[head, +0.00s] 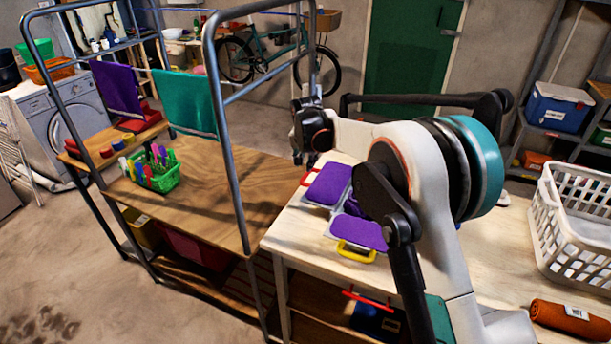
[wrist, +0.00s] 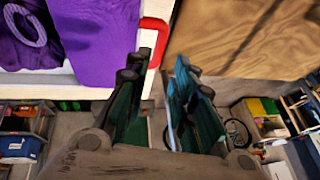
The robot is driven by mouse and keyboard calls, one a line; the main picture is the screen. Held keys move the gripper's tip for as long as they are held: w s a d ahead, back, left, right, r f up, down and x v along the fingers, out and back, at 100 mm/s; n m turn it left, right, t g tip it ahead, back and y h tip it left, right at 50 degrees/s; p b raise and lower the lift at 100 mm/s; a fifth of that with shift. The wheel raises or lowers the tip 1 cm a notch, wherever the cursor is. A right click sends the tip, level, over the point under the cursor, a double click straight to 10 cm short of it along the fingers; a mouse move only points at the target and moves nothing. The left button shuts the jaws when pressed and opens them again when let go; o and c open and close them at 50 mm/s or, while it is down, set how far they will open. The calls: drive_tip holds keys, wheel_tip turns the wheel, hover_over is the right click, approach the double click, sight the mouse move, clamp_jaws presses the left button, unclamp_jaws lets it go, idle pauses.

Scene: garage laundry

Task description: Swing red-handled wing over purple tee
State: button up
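The purple tee (head: 331,184) lies spread on the folding board on the pale table, partly hidden by my arm. In the wrist view the tee (wrist: 105,40) fills the upper left, with a pale ring at its neck. The red handle (head: 308,180) sticks out at the left edge of the board; it also shows in the wrist view (wrist: 155,32), just beyond my fingertips. The red-handled wing lies flat beneath the tee, mostly covered. My gripper (wrist: 158,82) is open and empty, its fingers spread on either side below the handle. The yellow handle (head: 357,251) is at the near edge.
A wooden table (head: 235,185) with a metal frame stands to the left, holding a green basket (head: 160,178) of markers. Purple and teal towels (head: 187,100) hang above it. A white laundry basket (head: 575,225) stands right of my arm. A rust-coloured roll (head: 570,318) lies near it.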

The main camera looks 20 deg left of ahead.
sight(305, 175)
drive_tip(key=b+x, duration=0.2)
drive_tip(key=x, duration=0.7)
drive_tip(key=shift+w+f, duration=0.2)
drive_tip(key=shift+f, duration=0.05)
clamp_jaws()
